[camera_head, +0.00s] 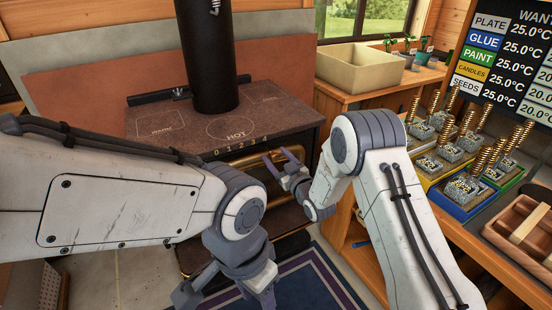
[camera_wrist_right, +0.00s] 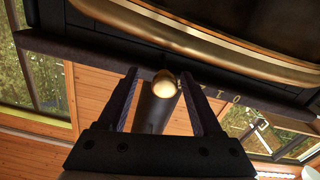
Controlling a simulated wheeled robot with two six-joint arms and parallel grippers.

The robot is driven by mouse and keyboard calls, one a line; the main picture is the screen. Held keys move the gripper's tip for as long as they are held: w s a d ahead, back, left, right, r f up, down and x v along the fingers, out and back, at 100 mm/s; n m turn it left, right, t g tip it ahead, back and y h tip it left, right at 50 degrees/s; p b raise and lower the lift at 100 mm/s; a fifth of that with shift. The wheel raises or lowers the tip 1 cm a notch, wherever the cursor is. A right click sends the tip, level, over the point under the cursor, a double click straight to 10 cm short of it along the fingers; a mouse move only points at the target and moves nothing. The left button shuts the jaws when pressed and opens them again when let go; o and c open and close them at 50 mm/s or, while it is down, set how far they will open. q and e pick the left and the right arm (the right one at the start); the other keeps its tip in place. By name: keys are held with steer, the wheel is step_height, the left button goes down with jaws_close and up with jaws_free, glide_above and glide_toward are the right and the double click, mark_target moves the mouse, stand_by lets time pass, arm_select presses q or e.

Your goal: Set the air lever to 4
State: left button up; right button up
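The dark stove (camera_head: 165,122) has a front edge marked with a row of digits, 0 to 4 (camera_head: 241,146), below the word HOT. My right gripper (camera_head: 275,163) is in front of that edge, close to the 4 end. In the right wrist view my right gripper (camera_wrist_right: 162,76) is open, with a round brass knob (camera_wrist_right: 166,84), apparently the air lever's end, between its fingers. Gaps show on both sides of the knob. The lever's setting is hidden in the head view. My left gripper (camera_head: 226,298) hangs low in front of the stove, apparently open and empty.
A black flue pipe (camera_head: 208,60) rises from the stove top. A brass-trimmed stove door (camera_head: 255,168) lies below the digits. On the right, a wooden counter holds colored trays (camera_head: 462,208), and a price board (camera_head: 510,60) stands behind. A blue rug (camera_head: 315,285) covers the floor.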

steer(key=shift+s, duration=0.15)
steer(key=p+v, duration=0.1)
steer(key=v, duration=0.9)
steer(key=shift+s, duration=0.1)
steer(key=s+a+r+g+h, duration=0.3)
steer(key=s+g+h, duration=0.25)
steer(key=s, duration=0.25)
steer(key=s+d+r+g+h, duration=0.1)
steer(key=s+d+g, duration=0.15)
steer(key=s, duration=0.65)
steer(key=s+d+r+m+g+h, duration=0.15)
steer(key=s+g, duration=0.25)
steer(key=s, duration=0.6)
steer(key=s+d+r+g+h, duration=0.1)
steer(key=s+d+r+g, duration=0.15)
steer(key=s, duration=0.65)
step_height(320, 180, up, 27)
steer(key=p, duration=2.8)
steer(key=shift+g, duration=0.35)
